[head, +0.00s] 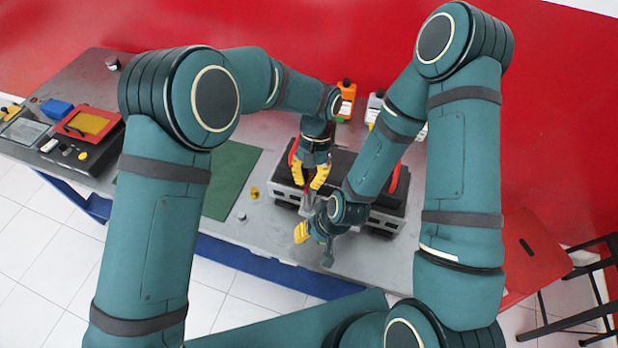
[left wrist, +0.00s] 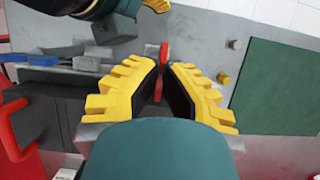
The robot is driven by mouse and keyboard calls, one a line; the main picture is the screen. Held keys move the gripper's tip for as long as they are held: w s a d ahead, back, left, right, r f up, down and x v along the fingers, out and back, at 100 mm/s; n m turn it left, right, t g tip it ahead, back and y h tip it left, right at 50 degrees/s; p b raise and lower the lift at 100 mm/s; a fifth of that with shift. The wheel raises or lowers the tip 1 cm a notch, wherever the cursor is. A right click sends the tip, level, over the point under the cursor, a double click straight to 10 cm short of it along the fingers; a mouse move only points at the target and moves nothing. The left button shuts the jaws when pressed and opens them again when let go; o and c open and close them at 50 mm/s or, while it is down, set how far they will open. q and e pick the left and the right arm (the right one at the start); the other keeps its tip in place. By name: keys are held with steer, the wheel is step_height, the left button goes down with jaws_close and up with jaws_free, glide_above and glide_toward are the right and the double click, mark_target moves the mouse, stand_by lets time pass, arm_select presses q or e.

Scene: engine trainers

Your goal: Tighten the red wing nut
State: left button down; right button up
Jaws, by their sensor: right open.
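A small red part, which looks like the wing nut (left wrist: 163,52), shows at the fingertips in the left wrist view. My left gripper (left wrist: 163,68) has its yellow fingers on either side of it, with a narrow gap between them. I cannot tell whether the fingers touch it. In the head view my left gripper (head: 308,186) points down at the near side of the dark engine trainer (head: 345,165); the wing nut is not clear there. My right gripper (head: 314,240) is open at the bench's front edge, below and right of the left one.
Red handles (head: 395,180) rise at the trainer's ends. A green mat (head: 232,178), a small yellow part (head: 254,192) and a grey part (head: 241,217) lie to the left. Bottles (head: 346,98) stand behind. My right forearm crosses over the trainer.

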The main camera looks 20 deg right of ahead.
arm_select(q)
steer(key=shift+f, duration=0.1)
steer(key=c, duration=1.1)
jaws_free()
steer(key=shift+c, duration=0.2)
steer(key=v, duration=1.2)
steer(key=shift+s, duration=0.1)
